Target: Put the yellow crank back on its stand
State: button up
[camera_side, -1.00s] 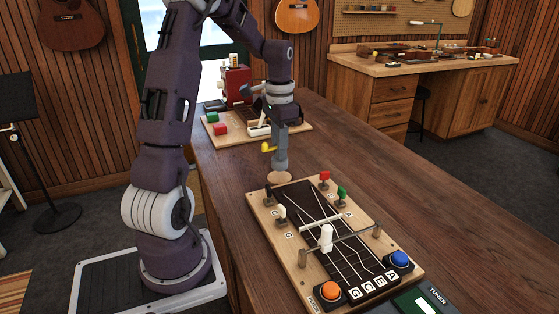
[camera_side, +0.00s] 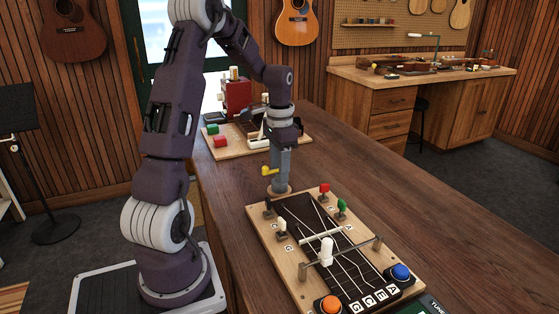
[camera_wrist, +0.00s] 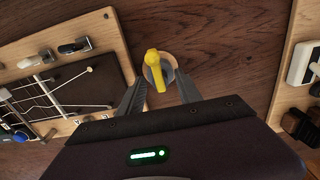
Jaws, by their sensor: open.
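The yellow crank (camera_side: 266,171) is over the round wooden stand (camera_side: 282,189) on the bench, with its arm pointing left. In the wrist view the crank (camera_wrist: 154,66) lies above the pale round stand (camera_wrist: 168,60), with a grey round part under it. My gripper (camera_side: 280,176) points straight down at the stand. In the wrist view its fingers (camera_wrist: 160,79) are spread, one on each side of the crank, with gaps showing. The join between crank and stand is mostly hidden, so I cannot tell whether it is fully seated.
A string board (camera_side: 262,234) with coloured pegs, an orange button (camera_side: 328,305) and a blue button (camera_side: 401,272) is close in front. Behind is another board (camera_side: 236,151) with a red box (camera_side: 236,97) and blocks. The bench to the right is clear.

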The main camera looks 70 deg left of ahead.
notch_tip(320, 180, up, 11)
jog(key=d+r, duration=0.3)
jog(key=d, duration=0.3)
jog(key=s+d+r+t+y, duration=0.1)
jog(key=s+d, duration=0.2)
jog(key=d, duration=0.3)
jog(key=s+d+r+t, duration=0.1)
jog(key=s+d+t, duration=0.15)
jog(key=d, duration=0.35)
jog(key=s+d+f+t+h, duration=0.1)
jog(key=s+d+f+t, duration=0.1)
jog(key=s+d, duration=0.6)
jog(key=shift+s+d+f, duration=0.15)
jog(key=shift+s+f, duration=0.25)
jog(key=shift+s, duration=0.55)
jog(key=shift+w, duration=0.1)
jog(key=shift+c, duration=0.2)
